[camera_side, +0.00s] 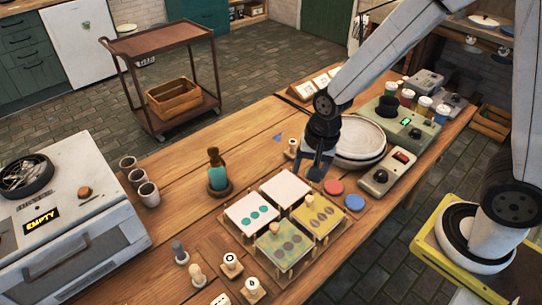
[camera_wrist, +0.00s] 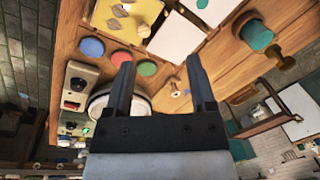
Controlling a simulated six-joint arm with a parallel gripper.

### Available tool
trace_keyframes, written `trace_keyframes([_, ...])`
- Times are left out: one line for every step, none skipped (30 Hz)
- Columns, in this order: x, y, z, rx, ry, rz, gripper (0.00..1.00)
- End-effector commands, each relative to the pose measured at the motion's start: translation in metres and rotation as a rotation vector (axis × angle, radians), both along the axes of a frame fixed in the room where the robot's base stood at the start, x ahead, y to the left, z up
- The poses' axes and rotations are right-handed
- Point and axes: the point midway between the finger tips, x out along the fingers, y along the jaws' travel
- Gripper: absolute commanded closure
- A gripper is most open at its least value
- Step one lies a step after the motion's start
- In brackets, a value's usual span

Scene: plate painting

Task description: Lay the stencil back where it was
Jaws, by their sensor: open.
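In the side view, several square panels lie in a wooden rack: a yellow one with leaf-shaped openings (camera_side: 318,214), an olive one with round spots (camera_side: 285,243), a white one with teal dots (camera_side: 250,212) and a plain white one (camera_side: 285,188). Small knobs show on the patterned panels. I cannot tell which one the task means by the stencil. The yellow panel is partly visible at the top of the wrist view (camera_wrist: 122,22). My gripper (camera_side: 317,176) is above the table just behind the rack, pointing down. Its fingers are apart and empty in the wrist view (camera_wrist: 160,72).
A plate stack (camera_side: 358,140) stands right behind my gripper. Red (camera_side: 333,187) and blue (camera_side: 355,202) discs lie beside the rack. A teal bottle (camera_side: 217,172) stands to the left, stamps (camera_side: 231,264) at the front. Grey devices (camera_side: 388,172) line the right edge.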

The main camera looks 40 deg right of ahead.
Motion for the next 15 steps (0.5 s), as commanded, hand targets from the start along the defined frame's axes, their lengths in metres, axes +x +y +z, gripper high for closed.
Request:
trace_keyframes([-0.003, -0.007, 0.005, -0.013, -0.018, 0.063, 0.29])
trace_keyframes([-0.005, -0.011, 0.007, -0.022, -0.028, 0.104, 0.29])
trace_keyframes([-0.008, -0.016, 0.009, -0.035, -0.039, 0.162, 0.29])
trace_keyframes([-0.01, -0.02, 0.012, -0.045, -0.048, 0.206, 0.29])
trace_keyframes([-0.012, -0.024, 0.013, -0.056, -0.057, 0.248, 0.29])
trace_keyframes([-0.015, -0.029, 0.016, -0.07, -0.068, 0.306, 0.29])
trace_keyframes([-0.018, -0.032, 0.018, -0.08, -0.076, 0.348, 0.29])
trace_keyframes([-0.02, -0.036, 0.019, -0.092, -0.084, 0.391, 0.29])
trace_keyframes([-0.023, -0.04, 0.022, -0.108, -0.094, 0.448, 0.29])
trace_keyframes([-0.026, -0.044, 0.023, -0.119, -0.101, 0.489, 0.29])
trace_keyframes([-0.028, -0.047, 0.025, -0.13, -0.107, 0.528, 0.29])
trace_keyframes([-0.031, -0.051, 0.027, -0.144, -0.115, 0.578, 0.29])
trace_keyframes([-0.033, -0.053, 0.028, -0.154, -0.119, 0.614, 0.29])
trace_keyframes([-0.035, -0.055, 0.029, -0.164, -0.123, 0.646, 0.29])
trace_keyframes([-0.037, -0.058, 0.03, -0.176, -0.129, 0.685, 0.29])
